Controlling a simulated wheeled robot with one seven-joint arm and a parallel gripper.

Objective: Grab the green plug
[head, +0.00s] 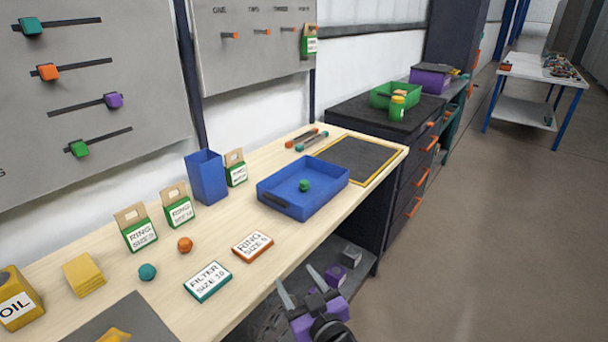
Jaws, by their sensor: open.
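A small green plug (305,185) lies inside the blue tray (283,209) on the wooden workbench. My gripper (302,283) is at the bottom of the head view, in front of the bench's front edge. Its two fingers are apart and nothing shows between them. It is well apart from the green plug, nearer to me and lower in the picture. The plug's underside is hidden.
An orange plug (185,244) and a teal plug (147,272) lie left of the tray. Flat boxes (252,246) lie before it; a tall blue bin (206,176) stands behind it. A dark mat (355,158) lies to its right. The floor at right is clear.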

